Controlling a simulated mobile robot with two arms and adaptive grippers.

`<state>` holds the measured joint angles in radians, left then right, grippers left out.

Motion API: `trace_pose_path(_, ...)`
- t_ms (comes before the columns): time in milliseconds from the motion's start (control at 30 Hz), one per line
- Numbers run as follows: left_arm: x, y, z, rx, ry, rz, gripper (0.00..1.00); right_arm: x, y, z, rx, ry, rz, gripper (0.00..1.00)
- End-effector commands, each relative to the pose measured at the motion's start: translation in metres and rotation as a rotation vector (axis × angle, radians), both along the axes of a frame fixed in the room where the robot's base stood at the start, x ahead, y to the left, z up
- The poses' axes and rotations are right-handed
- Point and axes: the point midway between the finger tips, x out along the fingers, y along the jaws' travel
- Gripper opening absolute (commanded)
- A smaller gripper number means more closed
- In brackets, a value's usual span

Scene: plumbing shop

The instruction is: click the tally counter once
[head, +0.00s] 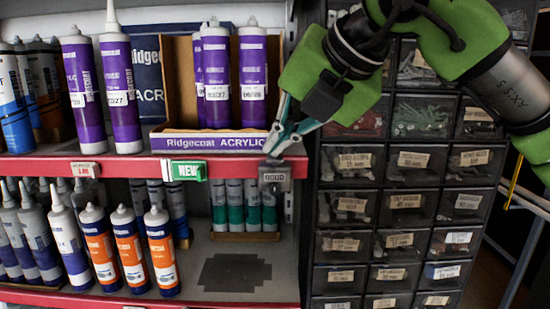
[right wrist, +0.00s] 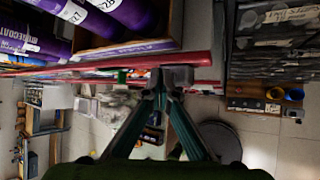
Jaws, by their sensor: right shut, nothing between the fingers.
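The tally counter (head: 275,176) is a small dark grey box with a digit window, fixed at the front edge of the red shelf rail near its right end. The digits look like zeros but are too small to read surely. My right gripper (head: 272,148) comes down from the upper right, shut and empty, its fingertips at the counter's top. In the right wrist view the shut fingertips (right wrist: 162,84) meet in front of the grey counter (right wrist: 178,74) and partly hide it. I cannot tell whether they touch it. My left gripper is not in view.
A purple cartridge box (head: 205,143) stands on the shelf just left of the counter. A green NEW tag (head: 185,171) hangs on the rail (head: 130,165). A black drawer cabinet (head: 400,205) stands close on the right. Orange cartridges (head: 160,255) stand on the lower shelf.

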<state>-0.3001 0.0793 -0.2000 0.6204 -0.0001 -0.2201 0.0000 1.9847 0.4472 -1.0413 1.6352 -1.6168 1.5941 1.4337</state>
Motion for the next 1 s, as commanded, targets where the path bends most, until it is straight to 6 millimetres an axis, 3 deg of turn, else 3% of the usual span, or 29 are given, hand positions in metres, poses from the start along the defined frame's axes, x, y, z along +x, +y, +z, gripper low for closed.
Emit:
trace_pose_path(667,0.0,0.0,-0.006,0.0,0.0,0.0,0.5,0.0,0.0,-0.005,0.0,0.001,0.001,0.0)
trace_pose_path(1000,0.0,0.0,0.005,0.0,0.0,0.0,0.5,0.0,0.0,0.012,0.0,0.001,-0.001,0.0)
